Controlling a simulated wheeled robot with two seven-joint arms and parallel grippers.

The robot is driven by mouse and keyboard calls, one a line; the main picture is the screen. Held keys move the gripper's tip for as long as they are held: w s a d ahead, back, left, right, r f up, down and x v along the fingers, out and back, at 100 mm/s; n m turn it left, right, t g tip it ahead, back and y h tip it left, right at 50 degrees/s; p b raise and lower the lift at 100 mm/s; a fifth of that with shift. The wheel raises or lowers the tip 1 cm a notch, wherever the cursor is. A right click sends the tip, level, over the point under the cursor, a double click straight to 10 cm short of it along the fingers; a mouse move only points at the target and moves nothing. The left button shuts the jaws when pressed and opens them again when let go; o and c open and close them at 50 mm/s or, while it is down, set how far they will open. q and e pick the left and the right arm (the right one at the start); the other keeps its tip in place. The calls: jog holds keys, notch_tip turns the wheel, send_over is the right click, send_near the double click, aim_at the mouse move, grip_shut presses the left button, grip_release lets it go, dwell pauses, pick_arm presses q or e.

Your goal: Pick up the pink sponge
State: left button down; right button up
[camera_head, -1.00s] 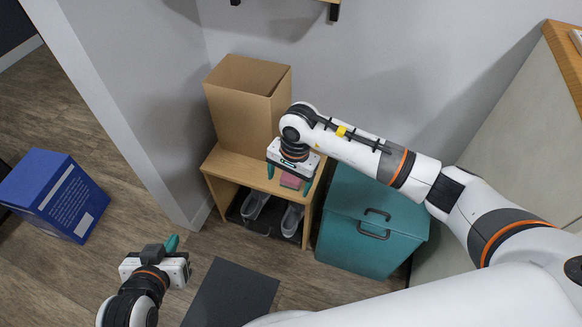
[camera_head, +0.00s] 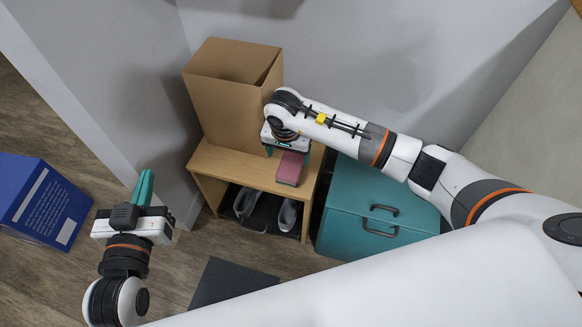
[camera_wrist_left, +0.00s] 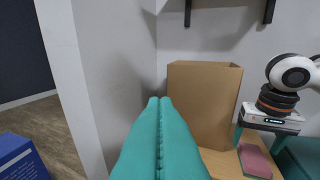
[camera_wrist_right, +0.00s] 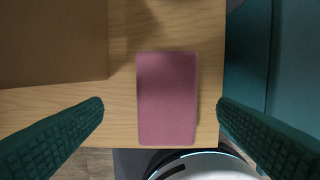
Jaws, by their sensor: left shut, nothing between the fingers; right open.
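The pink sponge (camera_head: 290,168) lies flat on the wooden bench (camera_head: 238,166), near its right end. It also shows in the right wrist view (camera_wrist_right: 167,98), between the two fingers and apart from both, and in the left wrist view (camera_wrist_left: 255,161). My right gripper (camera_head: 288,153) is open above the bench, at the sponge's far end in the head view; part of the sponge is hidden under it. My left gripper (camera_head: 145,186) is shut and empty, raised in front of the wall at the left, away from the sponge.
An open cardboard box (camera_head: 228,98) stands on the bench left of the sponge. Shoes (camera_head: 288,214) sit on the shelf below. A teal cabinet (camera_head: 375,212) stands close on the right. A blue box (camera_head: 42,200) and a dark mat (camera_head: 230,282) are on the floor.

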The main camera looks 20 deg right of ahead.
aim_at(291, 164)
jog(key=f, duration=0.1)
jog(key=f+b, duration=0.1)
jog(key=f, duration=0.2)
jog(key=shift+s+d+f+b, duration=0.1)
jog(key=shift+d+f+b, duration=0.25)
jog(key=shift+f+b, duration=0.05)
jog(key=shift+f, duration=0.2)
pick_arm(q)
notch_tip(291, 164, up, 7)
jog(key=d+t+h, duration=0.1)
jog(key=t+h, duration=0.1)
jog(key=t, duration=0.2)
jog(key=shift+s+t, duration=0.25)
jog(key=shift+t, duration=0.15)
pick_arm(e)
jog(key=c, duration=1.1)
